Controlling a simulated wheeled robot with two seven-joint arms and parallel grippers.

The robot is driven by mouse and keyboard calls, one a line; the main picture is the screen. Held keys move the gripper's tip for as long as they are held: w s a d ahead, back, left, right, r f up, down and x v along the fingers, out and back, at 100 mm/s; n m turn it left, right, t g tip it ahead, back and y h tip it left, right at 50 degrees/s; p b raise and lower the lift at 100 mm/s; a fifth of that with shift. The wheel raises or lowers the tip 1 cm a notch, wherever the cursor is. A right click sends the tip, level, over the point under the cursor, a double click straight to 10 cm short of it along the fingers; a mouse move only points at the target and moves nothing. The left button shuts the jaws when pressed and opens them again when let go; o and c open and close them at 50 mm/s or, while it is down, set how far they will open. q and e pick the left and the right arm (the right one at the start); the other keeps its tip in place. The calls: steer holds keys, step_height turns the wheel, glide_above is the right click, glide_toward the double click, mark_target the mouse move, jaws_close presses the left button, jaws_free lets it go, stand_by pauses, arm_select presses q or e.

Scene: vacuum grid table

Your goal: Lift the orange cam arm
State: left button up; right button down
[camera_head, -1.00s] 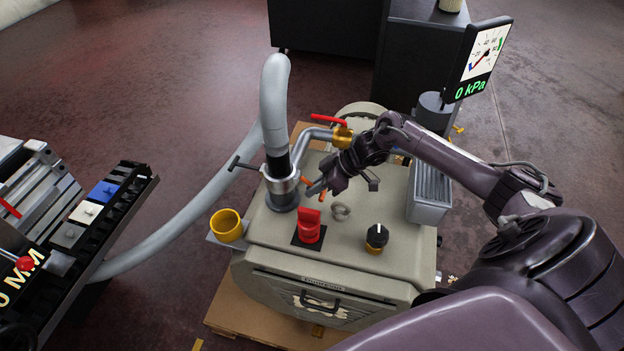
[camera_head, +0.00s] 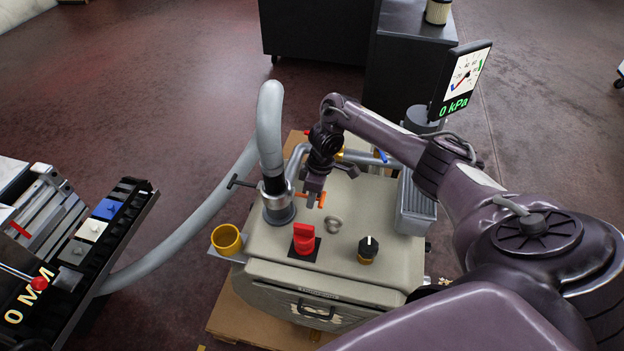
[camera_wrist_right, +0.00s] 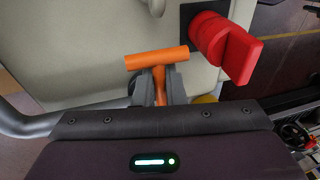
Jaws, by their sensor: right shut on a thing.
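The orange cam arm (camera_wrist_right: 157,59) is a T-shaped handle in the right wrist view, with its crossbar across the front and its stem running back between my fingers. In the head view the cam arm (camera_head: 322,199) shows partly beside the hose coupling (camera_head: 277,200). My right gripper (camera_wrist_right: 158,90) is shut on its stem. In the head view the right gripper (camera_head: 313,200) comes down onto the machine top from above and hides part of the cam arm. My left gripper does not show.
A red switch (camera_head: 303,238) stands just in front of the gripper, and a black knob (camera_head: 368,246) to its right. A grey hose (camera_head: 268,115) rises at the left. A yellow cup (camera_head: 226,238) sits at the left corner. A gauge (camera_head: 463,83) stands behind on the right.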

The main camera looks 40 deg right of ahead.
stand_by(0.4)
steer(key=c, duration=1.6)
jaws_free()
steer(key=p+v, duration=0.3)
steer(key=v, duration=0.4)
steer(key=shift+w+d+r, duration=0.1)
steer(key=shift+r, duration=0.3)
